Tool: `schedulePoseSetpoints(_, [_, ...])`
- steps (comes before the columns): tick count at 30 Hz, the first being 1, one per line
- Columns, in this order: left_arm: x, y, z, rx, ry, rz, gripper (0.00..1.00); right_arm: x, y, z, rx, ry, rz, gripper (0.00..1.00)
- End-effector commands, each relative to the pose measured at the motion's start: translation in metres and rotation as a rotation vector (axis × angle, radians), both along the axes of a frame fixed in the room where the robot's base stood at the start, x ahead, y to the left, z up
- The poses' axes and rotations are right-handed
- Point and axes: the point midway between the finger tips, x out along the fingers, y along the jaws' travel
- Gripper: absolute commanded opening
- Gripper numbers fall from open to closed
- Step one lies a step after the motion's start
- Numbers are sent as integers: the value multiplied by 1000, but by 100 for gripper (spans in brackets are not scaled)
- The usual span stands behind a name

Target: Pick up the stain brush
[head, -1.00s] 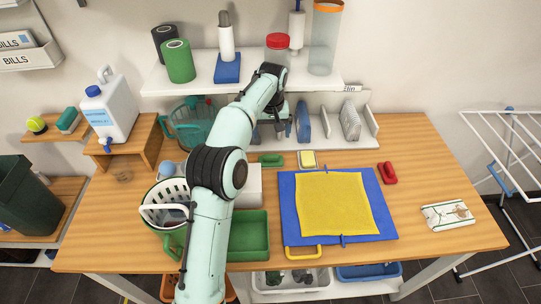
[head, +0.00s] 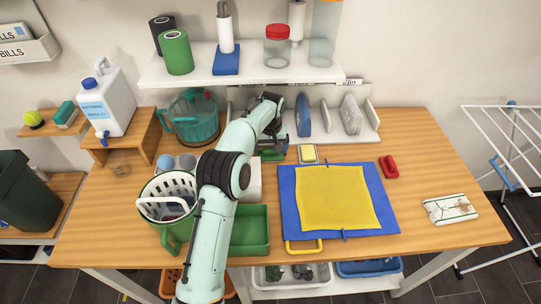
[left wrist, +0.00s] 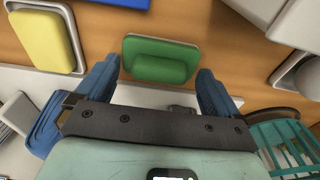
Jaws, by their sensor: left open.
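A green brush-like block (head: 268,156) lies on the wooden table in front of the low white rack. It is partly hidden by my arm in the head view and shows clearly in the left wrist view (left wrist: 160,62). My left gripper (head: 272,146) is open and empty above it. In the left wrist view its blue fingers (left wrist: 158,85) stand on either side of the green block, apart from it. A red brush-like block (head: 389,167) lies right of the blue board. I cannot tell by looks alone which block is the stain brush.
A yellow sponge in a tray (head: 308,153) sits right beside the gripper. A teal jug (head: 194,118), a white basket (head: 168,197) and a green tray (head: 249,235) flank the arm. The blue board (head: 290,215) holds a yellow cloth. A white shelf (head: 260,73) overhangs behind.

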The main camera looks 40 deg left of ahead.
Motion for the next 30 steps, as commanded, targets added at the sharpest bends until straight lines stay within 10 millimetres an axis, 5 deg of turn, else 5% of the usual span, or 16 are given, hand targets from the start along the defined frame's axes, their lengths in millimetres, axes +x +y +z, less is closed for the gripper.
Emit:
schedulePoseSetpoints(5, [1,0,0,1,-2,0,96,0,0,0,0,0,0,43])
schedulePoseSetpoints(11, [1,0,0,1,-2,0,37,0,0,0,0,0,0,43])
schedulePoseSetpoints(12, [1,0,0,1,-2,0,34,0,0,0,0,0,0,43])
schedulePoseSetpoints(23, [-1,-1,4,0,-4,0,34,-1,0,-1,0,1,0,43])
schedulePoseSetpoints(30, [-1,-3,34,2,-6,-1,34,4,0,5,0,-4,0,43])
